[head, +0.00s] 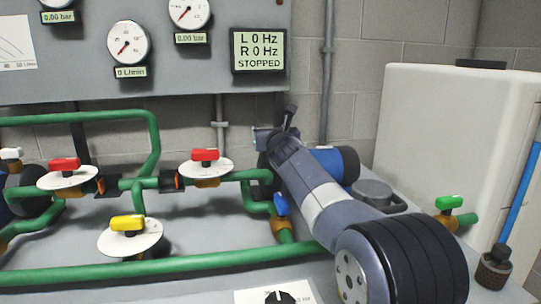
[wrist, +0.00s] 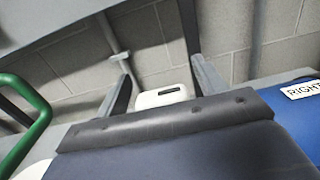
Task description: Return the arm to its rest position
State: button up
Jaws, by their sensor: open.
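My gripper (head: 275,124) is at the end of my arm, which reaches from the lower right up and away over the pipework in the head view. In the wrist view its two fingers (wrist: 160,68) stand wide apart. No held thing shows between them. A white box-like thing with a dark slot (wrist: 164,97) shows beyond the fingers; I cannot tell what it is. The grey block wall (wrist: 152,40) lies behind. In the head view my gripper is just right of the red-handled valve (head: 205,156) and below the panel display (head: 259,50).
Green pipes (head: 150,270) cross the bench, with a yellow valve (head: 128,223), a blue valve handle (head: 281,204) and a green one (head: 449,202). A blue pump (head: 346,163), labelled RIGHT in the wrist view (wrist: 301,90), sits beside my arm. A white tank (head: 440,130) stands right.

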jog(key=s+d+b, duration=0.2)
jog(key=s+b, duration=0.1)
jog(key=s, duration=0.8)
jog(key=w+p, duration=0.1)
jog(key=w, duration=0.2)
jog(key=w+a+p, duration=0.1)
jog(key=w, duration=0.3)
jog(key=w+a+p, duration=0.1)
jog(key=w, duration=0.3)
jog(key=shift+w+r, duration=0.1)
jog(key=shift+w, duration=0.1)
jog(key=shift+s+r+p, duration=0.2)
jog(key=shift+p, duration=0.9)
jog(key=shift+n+y+p, duration=0.3)
jog(key=shift+y+p, duration=0.2)
jog(key=shift+p, duration=0.35)
jog(key=n+g+y+p, duration=0.1)
jog(key=y+p, duration=0.1)
jog(key=p, duration=0.4)
jog(key=n+y+p, duration=0.2)
jog(key=p, duration=0.4)
jog(key=shift+a+g+p, duration=0.2)
jog(key=shift+g+p, duration=0.1)
jog(key=shift+g, duration=0.1)
